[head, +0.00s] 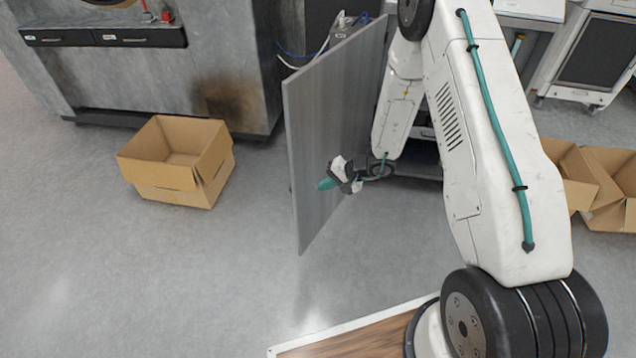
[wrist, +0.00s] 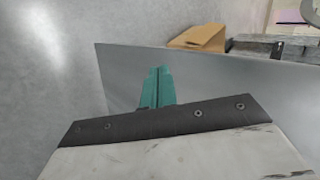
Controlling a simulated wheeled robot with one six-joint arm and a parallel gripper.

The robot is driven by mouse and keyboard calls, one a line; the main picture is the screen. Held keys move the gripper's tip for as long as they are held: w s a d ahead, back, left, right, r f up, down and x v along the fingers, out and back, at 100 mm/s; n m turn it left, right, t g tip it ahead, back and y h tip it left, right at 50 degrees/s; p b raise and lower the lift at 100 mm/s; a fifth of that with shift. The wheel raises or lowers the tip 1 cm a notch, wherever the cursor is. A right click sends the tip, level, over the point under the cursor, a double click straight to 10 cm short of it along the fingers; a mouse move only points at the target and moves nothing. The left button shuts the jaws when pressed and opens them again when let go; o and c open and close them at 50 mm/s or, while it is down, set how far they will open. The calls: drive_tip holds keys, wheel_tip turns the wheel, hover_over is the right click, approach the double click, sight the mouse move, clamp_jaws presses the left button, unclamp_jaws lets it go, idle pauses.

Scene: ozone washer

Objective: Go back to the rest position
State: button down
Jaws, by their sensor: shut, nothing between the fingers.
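My gripper (head: 326,184) is in front of a grey door panel (head: 318,130) that stands open, seen at a steep angle in the head view. Its teal fingers are together with nothing between them. In the wrist view the teal fingers (wrist: 157,88) show closed side by side, with the grey panel (wrist: 215,80) behind them. I cannot tell whether the fingertips touch the panel. My white arm reaches down from the upper right and hides part of the cabinet behind the panel.
An open cardboard box (head: 175,165) stands on the floor at left, by a grey bench (head: 150,75). More cardboard boxes (head: 600,180) lie at right. A wheeled cart (head: 590,60) stands at the upper right. The floor at lower left is clear.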

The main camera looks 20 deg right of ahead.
drive_tip(key=s+a+v, duration=0.1)
drive_tip(key=s+v, duration=0.1)
drive_tip(key=v, duration=0.8)
drive_tip(key=shift+a, duration=0.2)
